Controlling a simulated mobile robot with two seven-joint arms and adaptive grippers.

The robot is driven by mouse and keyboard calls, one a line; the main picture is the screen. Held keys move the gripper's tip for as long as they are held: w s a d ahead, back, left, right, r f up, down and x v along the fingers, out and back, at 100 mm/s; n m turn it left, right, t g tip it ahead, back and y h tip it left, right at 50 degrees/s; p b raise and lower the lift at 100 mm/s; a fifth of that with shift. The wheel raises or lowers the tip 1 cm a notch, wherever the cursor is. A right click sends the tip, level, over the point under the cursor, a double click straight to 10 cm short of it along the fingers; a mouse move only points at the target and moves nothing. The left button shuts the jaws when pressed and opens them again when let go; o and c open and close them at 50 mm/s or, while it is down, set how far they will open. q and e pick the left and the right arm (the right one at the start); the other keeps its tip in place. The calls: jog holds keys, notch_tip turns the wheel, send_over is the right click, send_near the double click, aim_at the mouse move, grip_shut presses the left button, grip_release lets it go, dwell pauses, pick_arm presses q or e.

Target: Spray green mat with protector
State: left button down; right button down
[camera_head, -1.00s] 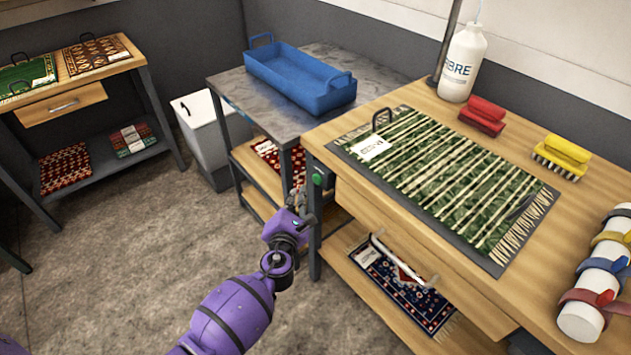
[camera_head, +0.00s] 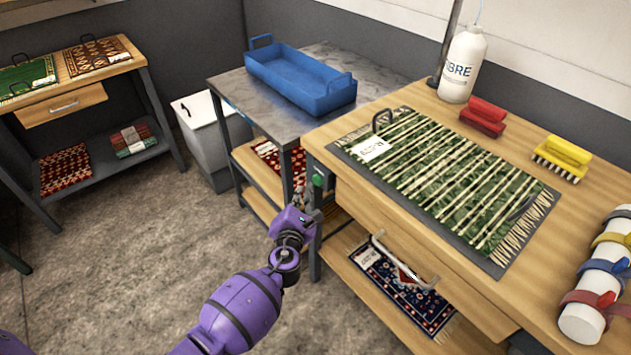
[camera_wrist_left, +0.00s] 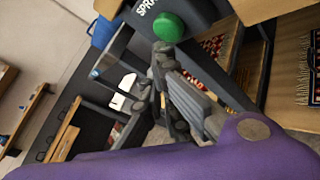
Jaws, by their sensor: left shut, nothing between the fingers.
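The green mat (camera_head: 455,180), striped with pale lines and fringed, lies flat on a dark board on the wooden bench, with a white tag at its left end. A round green button (camera_head: 317,181) sits on the bench's left front corner. In the left wrist view the button (camera_wrist_left: 168,26) is on a dark box with partly cut-off lettering starting "SPR". My left gripper (camera_head: 311,190) is shut and empty, its fingertips right at the button; I cannot tell whether they touch it. The closed fingers also show in the wrist view (camera_wrist_left: 162,48). My right gripper is not in view.
On the bench stand a white bottle (camera_head: 462,64), a red brush (camera_head: 483,116), a yellow brush (camera_head: 563,157) and a white roll with coloured straps (camera_head: 598,280). A blue tray (camera_head: 300,80) sits on the metal table. A drawer handle (camera_head: 402,262) juts out below the mat.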

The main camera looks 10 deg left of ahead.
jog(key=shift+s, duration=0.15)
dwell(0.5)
pick_arm(q)
jog(key=shift+w, duration=0.1)
jog(key=shift+w+d, duration=0.25)
jog(key=shift+w+d, duration=0.4)
jog(key=shift+w, duration=0.1)
dwell(1.8)
jog(key=shift+s+a, duration=0.1)
jog(key=shift+s, duration=0.05)
dwell(0.6)
jog(key=shift+s+a+p, duration=0.35)
jog(key=shift+s+a, duration=0.2)
jog(key=shift+s, duration=0.15)
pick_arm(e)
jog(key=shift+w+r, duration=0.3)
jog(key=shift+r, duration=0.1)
